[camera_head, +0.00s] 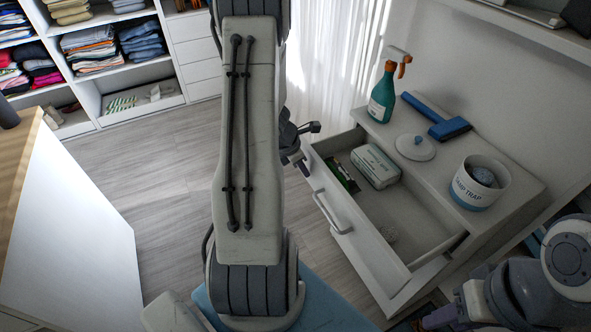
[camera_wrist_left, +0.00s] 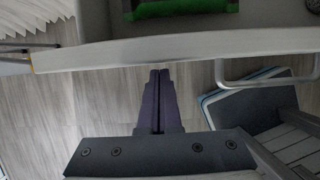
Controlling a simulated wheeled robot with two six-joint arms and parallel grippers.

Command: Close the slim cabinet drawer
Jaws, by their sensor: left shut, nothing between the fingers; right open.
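The white slim cabinet drawer (camera_head: 352,235) is pulled out of its cabinet, with a curved handle (camera_head: 332,212) on its front. My left gripper (camera_head: 304,168) is at the far end of the drawer front, mostly hidden behind my arm in the head view. In the left wrist view its fingers (camera_wrist_left: 159,78) are shut and empty. They point at the outer face of the drawer front (camera_wrist_left: 160,52), to the left of the handle (camera_wrist_left: 268,78); whether they touch it I cannot tell. My right gripper (camera_head: 443,317) is open at the lower right, partly cut off.
The drawer holds a pale box (camera_head: 376,166) and a green packet (camera_head: 342,176). On the cabinet top (camera_head: 470,145) stand a spray bottle (camera_head: 382,95), a blue brush-like tool (camera_head: 440,122), a lid (camera_head: 415,147) and a white tub (camera_head: 479,184). Floor (camera_head: 150,165) at left is clear.

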